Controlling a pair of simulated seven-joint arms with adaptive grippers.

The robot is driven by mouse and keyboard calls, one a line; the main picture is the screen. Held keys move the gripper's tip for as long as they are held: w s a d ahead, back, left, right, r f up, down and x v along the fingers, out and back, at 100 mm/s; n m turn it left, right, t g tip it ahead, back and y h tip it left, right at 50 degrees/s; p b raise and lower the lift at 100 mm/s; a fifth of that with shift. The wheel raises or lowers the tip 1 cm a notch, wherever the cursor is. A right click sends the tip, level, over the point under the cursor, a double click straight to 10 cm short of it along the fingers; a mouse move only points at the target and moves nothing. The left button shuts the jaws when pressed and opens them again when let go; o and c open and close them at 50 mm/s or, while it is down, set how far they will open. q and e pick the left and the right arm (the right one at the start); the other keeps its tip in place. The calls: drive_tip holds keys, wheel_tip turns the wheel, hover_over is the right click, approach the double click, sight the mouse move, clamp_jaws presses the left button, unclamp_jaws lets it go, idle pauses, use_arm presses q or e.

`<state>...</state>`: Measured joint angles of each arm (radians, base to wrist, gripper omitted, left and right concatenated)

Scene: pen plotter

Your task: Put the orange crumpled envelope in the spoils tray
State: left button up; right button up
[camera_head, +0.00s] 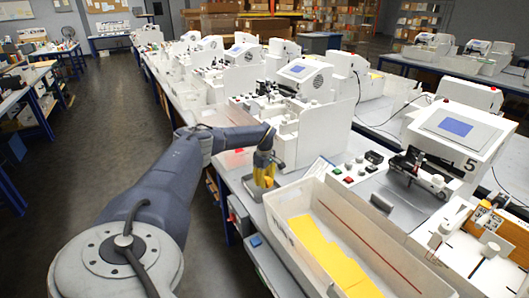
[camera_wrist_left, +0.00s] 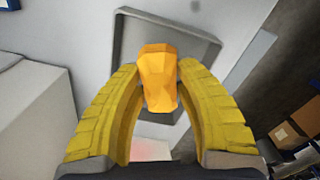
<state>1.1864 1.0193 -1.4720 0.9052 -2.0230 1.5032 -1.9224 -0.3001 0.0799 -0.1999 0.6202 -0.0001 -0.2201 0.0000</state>
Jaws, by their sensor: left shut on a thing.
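The orange crumpled envelope (camera_wrist_left: 161,80) is a small faceted lump in the left wrist view. My left gripper (camera_wrist_left: 163,68) is shut on it, with one yellow finger on each side. In the head view the left gripper (camera_head: 263,177) points down at the near edge of the bench, left of the long white bin. A shallow grey square tray (camera_wrist_left: 207,27) shows behind the envelope in the wrist view; it seems to be the spoils tray. The envelope appears held above it, but the exact height cannot be told. My right gripper is not in view.
A long white bin (camera_head: 405,262) with yellow sheets (camera_head: 325,252) stands right of the gripper. A white machine (camera_head: 309,125) and a button panel (camera_head: 352,170) are behind. A plotter (camera_head: 455,140) stands at the right. The aisle floor (camera_head: 90,130) is clear.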

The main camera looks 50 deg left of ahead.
use_arm(q)
drive_tip(key=shift+f, duration=1.65)
drive_tip(key=shift+f, duration=0.15)
drive_tip(key=o, duration=0.8)
wheel_tip(320, 180, up, 12)
drive_tip(key=shift+r, duration=0.15)
